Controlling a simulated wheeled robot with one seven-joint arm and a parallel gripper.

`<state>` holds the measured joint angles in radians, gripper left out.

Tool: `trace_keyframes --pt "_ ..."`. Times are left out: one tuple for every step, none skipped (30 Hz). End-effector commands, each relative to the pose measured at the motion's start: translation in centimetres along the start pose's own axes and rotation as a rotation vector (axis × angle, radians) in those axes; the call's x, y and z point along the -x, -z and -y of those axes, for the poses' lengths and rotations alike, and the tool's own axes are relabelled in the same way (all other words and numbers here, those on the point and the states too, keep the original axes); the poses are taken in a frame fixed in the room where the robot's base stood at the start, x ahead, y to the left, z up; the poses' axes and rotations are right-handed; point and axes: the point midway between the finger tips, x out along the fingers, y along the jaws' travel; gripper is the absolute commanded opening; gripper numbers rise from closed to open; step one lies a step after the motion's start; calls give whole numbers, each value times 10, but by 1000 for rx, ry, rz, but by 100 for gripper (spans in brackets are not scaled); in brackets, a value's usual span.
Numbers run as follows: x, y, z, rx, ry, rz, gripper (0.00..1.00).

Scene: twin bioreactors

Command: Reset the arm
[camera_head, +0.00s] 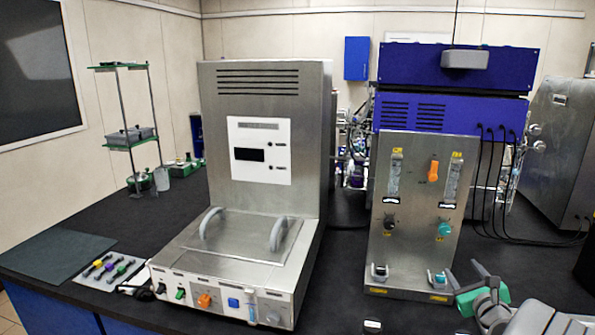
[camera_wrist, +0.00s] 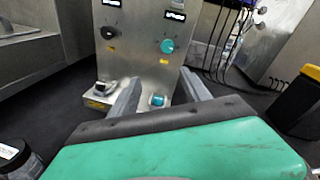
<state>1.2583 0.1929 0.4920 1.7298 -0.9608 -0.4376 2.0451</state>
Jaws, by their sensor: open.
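My gripper (camera_head: 477,290) is at the lower right in the head view, in front of the steel panel (camera_head: 422,262) of the blue-topped unit. In the wrist view my gripper (camera_wrist: 160,92) has its two grey fingers spread apart with nothing held between them. The steel panel (camera_wrist: 150,55) stands beyond the fingers, with a black knob (camera_wrist: 110,33) and a teal knob (camera_wrist: 167,46). A small fitting with a teal part (camera_wrist: 157,100) shows between the fingers, low on the panel. I cannot tell whether a finger touches it.
A steel unit (camera_head: 265,130) with two handles stands at left centre. Colored tools lie on a white sheet (camera_head: 112,269) at the front left. A dark lidded container (camera_wrist: 18,160) and a yellow-topped black bin (camera_wrist: 300,103) flank my gripper. Black cables (camera_head: 488,190) hang at right.

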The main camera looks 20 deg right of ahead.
Motion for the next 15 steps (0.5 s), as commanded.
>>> trace_keyframes --pt "-4 -8 -13 49 -32 -5 56" --pt "-6 -13 -22 85 -53 -9 56" --pt "-9 -18 -35 137 -84 -17 56" --pt "-11 -23 -46 181 -111 -21 56" --pt "-12 -27 -56 226 -136 -26 56" --pt "-14 -34 -72 293 -175 -30 56" --pt "-14 -39 -85 347 -206 -34 56" --pt "-14 -45 -98 405 -239 -36 56" --pt "-14 -52 -117 490 -287 -37 56" --pt "-12 -59 -132 562 -326 -36 56" --pt "-9 -65 -149 639 -370 -34 56" --pt "-4 -74 -175 760 -436 -25 56" --pt "3 -81 -195 861 -490 -15 56" --pt "12 -90 -217 974 -551 2 56" --pt "28 -100 -247 1142 -637 32 56"
